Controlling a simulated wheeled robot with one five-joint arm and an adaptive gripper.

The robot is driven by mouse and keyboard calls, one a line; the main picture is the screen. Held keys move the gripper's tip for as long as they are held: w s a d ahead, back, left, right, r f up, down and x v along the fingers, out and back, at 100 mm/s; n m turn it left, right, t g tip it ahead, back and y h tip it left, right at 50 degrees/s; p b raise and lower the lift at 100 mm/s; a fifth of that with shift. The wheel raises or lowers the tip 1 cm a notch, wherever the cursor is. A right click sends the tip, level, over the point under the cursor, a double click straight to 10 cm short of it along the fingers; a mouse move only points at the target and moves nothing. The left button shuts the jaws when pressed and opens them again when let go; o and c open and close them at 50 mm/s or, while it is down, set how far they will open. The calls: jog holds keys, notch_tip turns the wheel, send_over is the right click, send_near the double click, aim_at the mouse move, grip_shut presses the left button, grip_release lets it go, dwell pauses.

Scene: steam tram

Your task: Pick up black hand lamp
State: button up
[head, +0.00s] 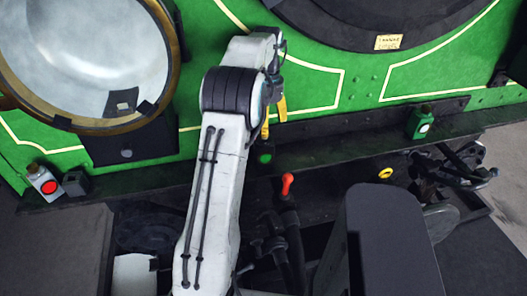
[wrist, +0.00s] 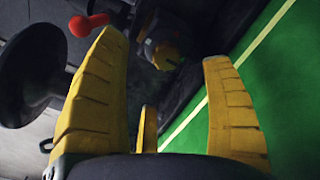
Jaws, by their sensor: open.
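A small black lamp with a green lens (head: 265,158) stands on the dark ledge of the green engine front in the head view. My arm and fingers cover its upper part. My gripper (head: 274,122) points down just above it, with its yellow fingers apart. In the wrist view, my gripper (wrist: 162,50) is open, and a dark object with a dull orange-yellow part (wrist: 168,52) shows beyond the gap between the fingertips. It looks like the black lamp, but it is dim. Nothing is held between the fingers.
A white lamp with a red lens (head: 45,182) stands at the left end of the ledge (head: 340,153). A green lamp with a white lens (head: 421,122) stands to the right. A red-tipped lever (head: 287,184) and a round buffer (wrist: 28,78) lie near.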

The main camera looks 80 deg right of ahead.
aim_at(263, 149)
jog(key=shift+a+f, duration=0.1)
jog(key=shift+f, duration=2.65)
jog(key=shift+c, duration=0.3)
grip_shut()
jog(key=shift+r, duration=0.1)
